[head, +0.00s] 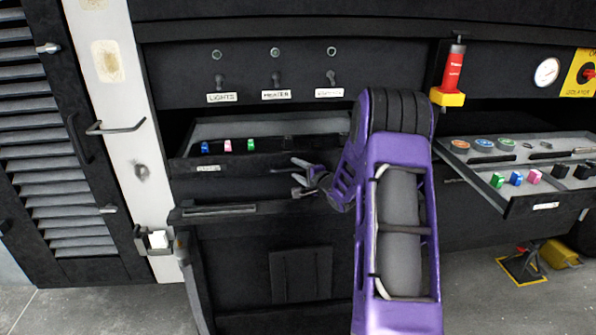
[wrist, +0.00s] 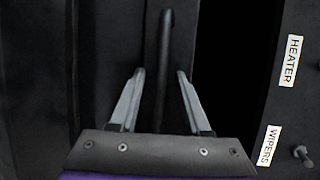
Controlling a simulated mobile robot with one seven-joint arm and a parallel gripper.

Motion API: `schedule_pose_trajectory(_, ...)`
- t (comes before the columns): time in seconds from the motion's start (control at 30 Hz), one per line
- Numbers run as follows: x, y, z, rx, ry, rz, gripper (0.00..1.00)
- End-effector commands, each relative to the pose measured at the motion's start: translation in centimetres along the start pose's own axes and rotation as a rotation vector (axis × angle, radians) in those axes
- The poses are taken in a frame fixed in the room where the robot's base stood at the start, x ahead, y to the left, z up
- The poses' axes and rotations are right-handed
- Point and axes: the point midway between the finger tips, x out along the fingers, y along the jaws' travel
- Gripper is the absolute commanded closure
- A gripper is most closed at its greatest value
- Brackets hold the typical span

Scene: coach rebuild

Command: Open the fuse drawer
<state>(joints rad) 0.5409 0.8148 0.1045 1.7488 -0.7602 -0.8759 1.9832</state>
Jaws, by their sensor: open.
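The fuse drawer (head: 262,158) is black, with a small pale label at the left of its front. It stands partly out under the switch panel, and blue, pink and green fuses (head: 228,146) show inside it. My gripper (head: 300,178) is in front of the drawer's front, right of its middle. In the wrist view my gripper (wrist: 154,95) is open, with its two grey fingers apart. A dark handle bar (wrist: 165,50) lies between the fingers, and I see a gap on each side of it. My arm hides the drawer's right end in the head view.
Labelled switches (head: 276,80) sit above the drawer. An open tray (head: 515,160) with coloured parts juts out at right, beside a red and yellow cylinder (head: 453,72). A dark ledge (head: 235,208) lies below the drawer. A louvred door (head: 50,150) is at left.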

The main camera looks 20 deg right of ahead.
Motion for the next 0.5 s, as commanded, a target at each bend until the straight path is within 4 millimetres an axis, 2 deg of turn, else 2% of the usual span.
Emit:
schedule_pose_trajectory(0.17,-0.01,-0.02,0.01,0.000,0.000,0.000,0.55)
schedule_pose_trajectory(0.4,-0.02,-0.04,0.02,-0.001,0.000,-0.001,0.98)
schedule_pose_trajectory(0.5,-0.03,-0.05,0.02,-0.001,0.000,-0.001,1.00)
